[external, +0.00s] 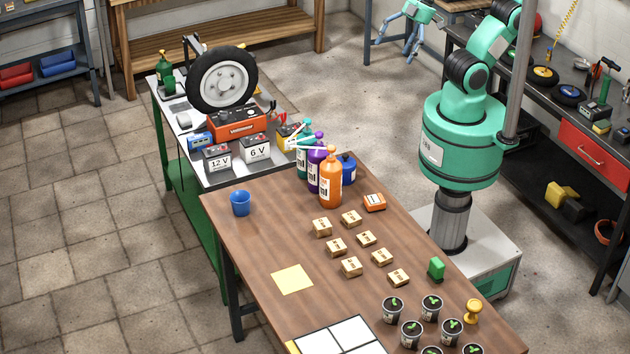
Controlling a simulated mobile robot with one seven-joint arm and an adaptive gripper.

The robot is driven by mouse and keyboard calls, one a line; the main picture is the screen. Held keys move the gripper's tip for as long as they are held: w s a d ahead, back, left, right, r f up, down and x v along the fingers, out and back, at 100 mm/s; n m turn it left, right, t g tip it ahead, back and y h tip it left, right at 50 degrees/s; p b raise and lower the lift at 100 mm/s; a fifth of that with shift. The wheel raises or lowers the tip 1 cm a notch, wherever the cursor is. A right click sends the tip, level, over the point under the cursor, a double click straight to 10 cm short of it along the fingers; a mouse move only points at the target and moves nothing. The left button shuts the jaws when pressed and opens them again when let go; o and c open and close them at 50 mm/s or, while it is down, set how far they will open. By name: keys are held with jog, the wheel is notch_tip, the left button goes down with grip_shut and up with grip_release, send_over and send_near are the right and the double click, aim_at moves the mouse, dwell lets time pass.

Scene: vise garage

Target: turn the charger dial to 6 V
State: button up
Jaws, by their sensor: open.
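An orange-red box with a white front label (237,125), which looks like the charger, stands on the grey-topped bench under a black tire. Its dial and setting are too small to make out. A battery marked 12 V (217,158) and a battery marked 6 V (256,149) stand in front of it. My gripper (395,50) is at the top of the external view, right of and well apart from the charger. Its fingers are spread, pointing down, with nothing between them.
The tire (222,79) rises above the charger. Several bottles, including an orange one (330,179), stand at the near wooden table's (225,236) back edge, close to the batteries.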

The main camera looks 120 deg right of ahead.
jog(key=shift+s+a+f, duration=0.3)
jog(key=shift+s, duration=0.2)
